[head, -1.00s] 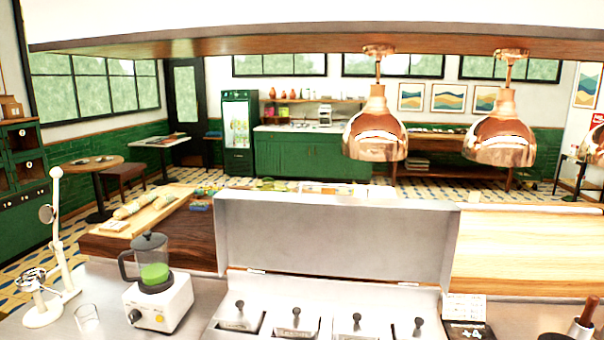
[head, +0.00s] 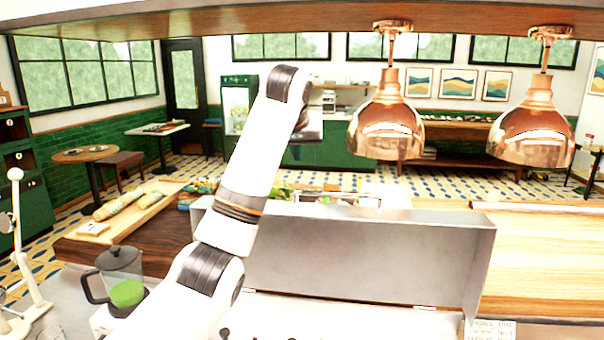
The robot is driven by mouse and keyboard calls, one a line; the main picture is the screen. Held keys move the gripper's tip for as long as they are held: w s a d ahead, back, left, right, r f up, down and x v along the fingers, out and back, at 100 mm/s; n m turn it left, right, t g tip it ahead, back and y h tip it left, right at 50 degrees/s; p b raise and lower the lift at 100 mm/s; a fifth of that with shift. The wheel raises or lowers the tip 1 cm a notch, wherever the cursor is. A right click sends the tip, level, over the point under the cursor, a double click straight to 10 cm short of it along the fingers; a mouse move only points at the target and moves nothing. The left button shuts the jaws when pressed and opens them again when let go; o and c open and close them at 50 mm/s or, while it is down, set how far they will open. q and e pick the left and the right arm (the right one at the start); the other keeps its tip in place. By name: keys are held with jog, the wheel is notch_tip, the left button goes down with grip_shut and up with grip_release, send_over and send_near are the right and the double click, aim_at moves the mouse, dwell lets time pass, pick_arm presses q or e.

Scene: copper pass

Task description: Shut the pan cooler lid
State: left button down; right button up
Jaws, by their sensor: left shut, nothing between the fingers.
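The pan cooler lid (head: 375,252) is a wide grey metal panel. It stands open, raised upright behind the pan wells, with its hinges along the bottom edge. The pan cooler (head: 330,312) shows only as a strip at the bottom edge; its pans are mostly out of view. My left arm rises in front of the lid's left part and hides it there. My left gripper (head: 310,127) is small and partly hidden by my own arm, above and apart from the lid's top edge. It is shut and empty. My right gripper is not in view.
A blender (head: 122,280) with green contents stands left of the cooler, close to my left arm. Two copper lamps (head: 388,125) (head: 533,130) hang above the counter on the right. A wooden board (head: 545,260) is right of the lid. Food lies on the back left counter.

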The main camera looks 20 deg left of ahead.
pick_arm(q)
jog(key=p+x, duration=0.1)
jog(key=p, duration=0.2)
jog(key=shift+w+f, duration=0.1)
jog(key=shift+f, duration=0.25)
jog(key=p+x, duration=0.2)
jog(key=x, duration=0.1)
jog(key=s+p+x, duration=0.1)
jog(key=x, duration=0.1)
jog(key=shift+w+f, duration=0.25)
jog(key=shift+f, duration=0.35)
jog(key=shift+s+d+f+p, duration=0.15)
jog(key=shift+s+d+p, duration=0.1)
jog(key=shift+s, duration=0.3)
jog(key=shift+s+d+f+p, duration=0.1)
jog(key=shift+s+d+p, duration=0.15)
jog(key=shift+s, duration=0.3)
jog(key=shift+f, duration=0.2)
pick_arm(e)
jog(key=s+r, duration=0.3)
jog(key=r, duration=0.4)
